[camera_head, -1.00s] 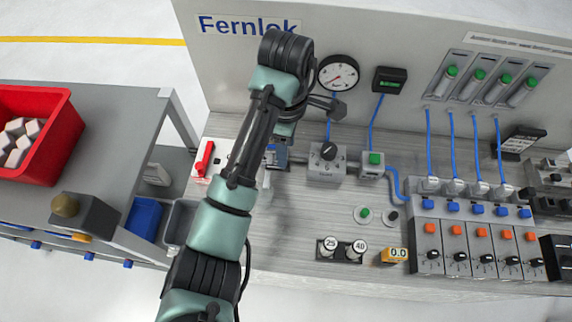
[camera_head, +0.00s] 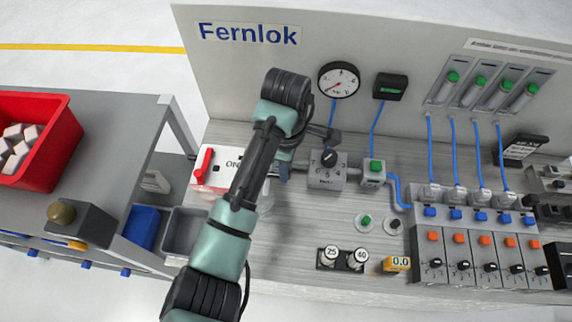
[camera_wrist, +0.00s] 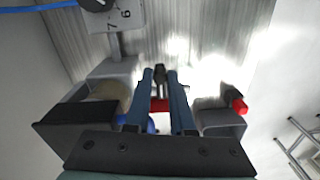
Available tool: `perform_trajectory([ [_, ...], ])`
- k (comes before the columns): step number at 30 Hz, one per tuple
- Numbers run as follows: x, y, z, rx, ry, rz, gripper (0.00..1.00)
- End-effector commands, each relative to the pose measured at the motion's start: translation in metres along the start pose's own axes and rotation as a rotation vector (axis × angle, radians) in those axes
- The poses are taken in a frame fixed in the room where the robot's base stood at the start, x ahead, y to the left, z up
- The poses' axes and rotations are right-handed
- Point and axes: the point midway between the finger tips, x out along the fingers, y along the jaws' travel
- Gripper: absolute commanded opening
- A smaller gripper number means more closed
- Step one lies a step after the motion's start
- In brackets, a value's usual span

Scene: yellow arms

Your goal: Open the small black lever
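The small black lever (camera_wrist: 160,76) shows in the wrist view as a narrow dark upright piece. My gripper (camera_wrist: 160,77) has its two blue fingers on either side of it, with narrow gaps. The fingers look open around the lever, and contact is not clear. A red part (camera_wrist: 159,105) shows between the fingers nearer the palm. In the head view my gripper (camera_head: 283,170) is low over the bench, between the red-handled valve and the dial block. My wrist hides the black lever there.
The dial block (camera_head: 327,176) with a black knob stands close right of my gripper. The red valve handle (camera_head: 203,165) is to the left. A gauge (camera_head: 339,80) is on the back wall. Blue tubes (camera_head: 375,128) run down nearby. The bench front is clearer.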

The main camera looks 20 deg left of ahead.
Motion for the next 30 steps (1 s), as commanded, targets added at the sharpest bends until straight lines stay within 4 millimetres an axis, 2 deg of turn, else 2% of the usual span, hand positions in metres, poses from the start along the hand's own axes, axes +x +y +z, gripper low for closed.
perform_trajectory([
  [16, -0.004, -0.003, 0.002, 0.05, -0.002, -0.002, 0.0],
  [23, -0.007, -0.009, 0.003, 0.194, -0.003, -0.004, 0.0],
  [30, -0.005, -0.018, 0.001, 0.412, 0.0, -0.003, 0.0],
])
